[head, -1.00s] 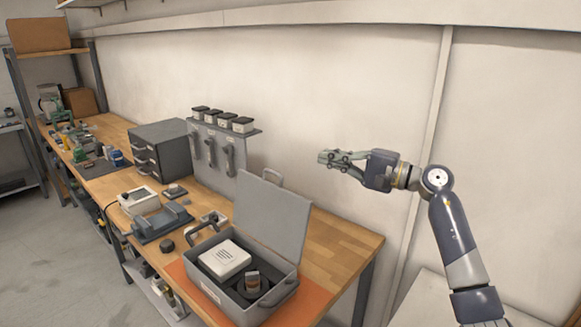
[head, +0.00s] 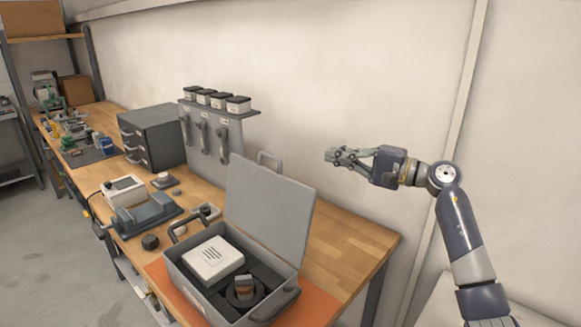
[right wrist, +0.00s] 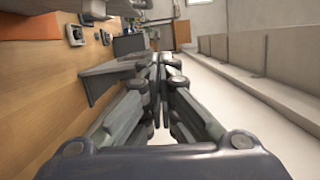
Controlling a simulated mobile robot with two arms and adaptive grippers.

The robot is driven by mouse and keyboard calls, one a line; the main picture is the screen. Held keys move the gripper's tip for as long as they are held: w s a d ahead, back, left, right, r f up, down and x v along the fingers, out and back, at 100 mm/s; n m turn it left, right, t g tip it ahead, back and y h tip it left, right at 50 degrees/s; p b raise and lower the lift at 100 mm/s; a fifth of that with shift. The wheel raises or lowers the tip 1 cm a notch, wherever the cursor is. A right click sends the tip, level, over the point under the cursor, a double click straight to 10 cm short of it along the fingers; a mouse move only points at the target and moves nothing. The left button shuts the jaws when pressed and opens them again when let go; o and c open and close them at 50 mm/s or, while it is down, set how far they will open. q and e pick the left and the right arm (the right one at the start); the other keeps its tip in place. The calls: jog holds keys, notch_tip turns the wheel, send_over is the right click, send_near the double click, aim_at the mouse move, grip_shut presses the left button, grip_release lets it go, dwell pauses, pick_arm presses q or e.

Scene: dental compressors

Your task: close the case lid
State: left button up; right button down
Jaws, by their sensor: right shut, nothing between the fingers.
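The grey case (head: 197,290) stands on an orange mat on the bench, with its lid (head: 268,210) raised upright at the back. A white box (head: 212,257) and a dark round part with a brown and grey piece (head: 243,287) sit inside it. My right gripper (head: 330,156) is shut and empty, in the air to the right of the lid and above the bench, apart from the case. The right wrist view shows its fingers together (right wrist: 160,75), with a grey panel, probably the lid, (right wrist: 105,75) just left of them. My left gripper is not in view.
The wooden bench (head: 345,240) is bare right of the lid. A tool rack (head: 215,135) and a drawer unit (head: 152,137) stand behind. A white device (head: 123,191) and a blue-grey holder (head: 148,216) are left of the case. The wall is close behind.

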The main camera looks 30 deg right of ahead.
pick_arm(q)
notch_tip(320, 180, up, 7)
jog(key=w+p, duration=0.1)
jog(key=p, duration=0.6)
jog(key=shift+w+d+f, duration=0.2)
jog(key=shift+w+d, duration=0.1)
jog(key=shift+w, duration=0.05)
pick_arm(e)
jog(key=w+a, duration=0.7)
jog(key=a, duration=0.2)
jog(key=shift+w+f, duration=0.15)
jog(key=shift+f, duration=0.3)
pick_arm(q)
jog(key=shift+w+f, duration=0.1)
pick_arm(e)
jog(key=shift+a, duration=0.1)
